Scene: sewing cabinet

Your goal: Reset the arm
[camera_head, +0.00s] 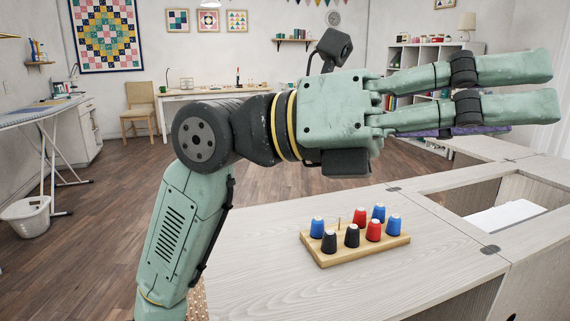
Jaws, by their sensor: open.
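My gripper (500,88) is raised above the wooden cabinet top, with its two long pale green fingers pointing right. The fingers are apart with a narrow gap between them, and I see nothing held there. My arm rises from the bottom left and bends at a dark joint toward the right. Below the gripper, and apart from it, a wooden rack (355,251) stands on the cabinet top. It bears several blue, red and black thimble-like caps, among them a red cap (373,230) and a black cap (329,242). One bare peg shows at its back.
The cabinet top (265,255) is clear left of the rack. To the right is a recessed opening with a white panel (505,216). An ironing board (35,112), a basket (28,216), a chair (139,112) and a shelf unit (405,62) stand farther off.

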